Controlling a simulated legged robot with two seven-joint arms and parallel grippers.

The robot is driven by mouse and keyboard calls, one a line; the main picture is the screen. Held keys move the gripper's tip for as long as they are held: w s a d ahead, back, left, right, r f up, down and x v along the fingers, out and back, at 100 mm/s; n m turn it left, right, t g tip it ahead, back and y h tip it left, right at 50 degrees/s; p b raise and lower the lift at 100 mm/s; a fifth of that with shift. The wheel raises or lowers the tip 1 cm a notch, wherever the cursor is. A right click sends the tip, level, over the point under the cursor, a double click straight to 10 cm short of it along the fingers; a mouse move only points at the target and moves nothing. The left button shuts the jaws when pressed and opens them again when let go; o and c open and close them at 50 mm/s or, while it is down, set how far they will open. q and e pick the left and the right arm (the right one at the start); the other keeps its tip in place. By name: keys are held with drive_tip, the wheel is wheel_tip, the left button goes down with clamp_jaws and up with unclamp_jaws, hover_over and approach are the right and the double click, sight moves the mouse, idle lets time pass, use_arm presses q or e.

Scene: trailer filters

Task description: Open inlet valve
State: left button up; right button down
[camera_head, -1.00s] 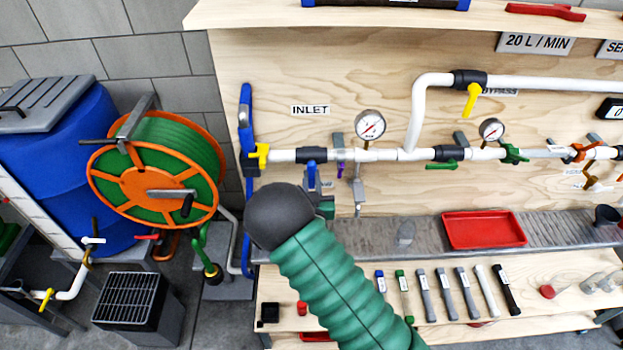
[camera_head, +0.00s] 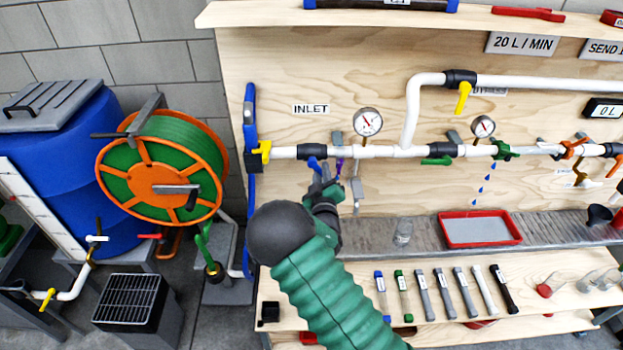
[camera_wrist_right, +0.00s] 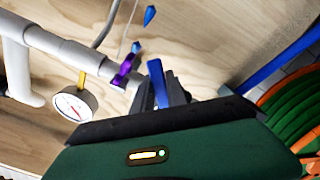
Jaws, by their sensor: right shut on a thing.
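The white inlet pipe runs under the INLET sign (camera_head: 311,109). Its valve has a black body (camera_head: 311,152) with a blue handle (camera_head: 314,164) just below it. My right gripper (camera_head: 322,180) is shut on the blue handle, under the pipe. In the right wrist view, the blue handle (camera_wrist_right: 158,84) stands between the dark fingers (camera_wrist_right: 170,95). A purple fitting (camera_wrist_right: 124,71) is close beside them. My right forearm and gripper cover the area below the valve in the head view. My left gripper is not in view.
Blue drops (camera_head: 481,184) fall below the green valve (camera_head: 502,150) above the red tray (camera_head: 442,229), which looks grey inside. A pressure gauge (camera_head: 367,122) is right of the inlet valve. The yellow valve handle (camera_head: 264,151) and hose reel (camera_head: 160,180) are left.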

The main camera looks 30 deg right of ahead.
sight(325, 156)
drive_tip(key=shift+a+n, duration=0.15)
drive_tip(key=shift+n, duration=0.45)
drive_tip(key=n, duration=0.1)
drive_tip(key=d+r+n, duration=0.1)
drive_tip(key=shift+s+n, duration=0.25)
drive_tip(key=shift+n, duration=0.05)
drive_tip(key=n, duration=0.1)
drive_tip(key=r+n, duration=0.1)
drive_tip(key=n, duration=0.1)
drive_tip(key=shift+s+p, duration=0.1)
drive_tip(key=shift+p, duration=0.2)
drive_tip(key=shift+d+r+n, duration=0.1)
drive_tip(key=shift+r+n, duration=0.1)
drive_tip(key=shift+n, duration=0.65)
drive_tip(key=shift+d+r+n, duration=0.1)
drive_tip(key=shift+r+n, duration=0.05)
drive_tip(key=shift+n, duration=0.7)
drive_tip(key=c, duration=1.5)
unclamp_jaws()
drive_tip(key=shift+o, duration=0.8)
drive_tip(key=shift+a+r, duration=0.15)
